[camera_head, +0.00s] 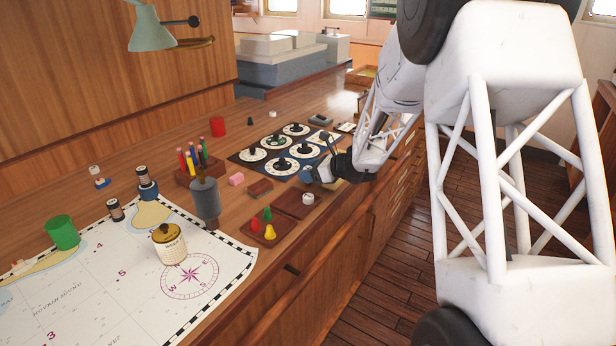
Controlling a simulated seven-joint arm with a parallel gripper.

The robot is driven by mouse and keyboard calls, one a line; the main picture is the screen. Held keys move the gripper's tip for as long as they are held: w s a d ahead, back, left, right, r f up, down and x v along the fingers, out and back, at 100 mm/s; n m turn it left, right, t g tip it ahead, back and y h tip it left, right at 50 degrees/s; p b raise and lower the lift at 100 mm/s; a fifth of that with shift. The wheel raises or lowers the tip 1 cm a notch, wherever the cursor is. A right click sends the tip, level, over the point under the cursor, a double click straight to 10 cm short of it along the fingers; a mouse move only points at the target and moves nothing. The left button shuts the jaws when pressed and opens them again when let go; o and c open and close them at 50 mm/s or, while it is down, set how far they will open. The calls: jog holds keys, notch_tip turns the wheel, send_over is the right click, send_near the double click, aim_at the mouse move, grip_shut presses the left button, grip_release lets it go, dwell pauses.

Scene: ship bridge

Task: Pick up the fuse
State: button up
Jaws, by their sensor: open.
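My gripper (322,162) is open above the right side of the counter, close to the round dials. I see nothing clearly held between its fingers. No thing is plainly marked as the fuse. A small white cylinder (308,198) stands on a dark brown board just below my gripper and may be it. Two dark cylinders with pale ends, one near the chart's edge (115,210) and one on a blue piece (142,175), stand far to the left and could also be fuses. My gripper appears apart from all of these.
Beside the board stands a small tray (252,238) with red, green and yellow pieces. A grey post (206,201), lidded jar (169,245), green cup (62,232) and pen block (196,172) stand left. The dial panel (250,164) lies behind. The counter's front edge is near.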

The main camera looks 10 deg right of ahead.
jog(key=shift+x, duration=1.3)
jog(key=c, duration=1)
jog(key=shift+r, duration=0.2)
jog(key=shift+r, duration=0.55)
jog(key=shift+s+r, duration=0.2)
jog(key=shift+r, duration=0.35)
jog(key=shift+s+r, duration=0.25)
jog(key=shift+r, duration=0.3)
jog(key=s, duration=0.5)
jog(key=s+r, duration=0.1)
jog(key=s, duration=0.9)
jog(key=shift+s+d+r, duration=0.1)
jog(key=shift+d+r, duration=0.05)
jog(key=shift+d, duration=0.05)
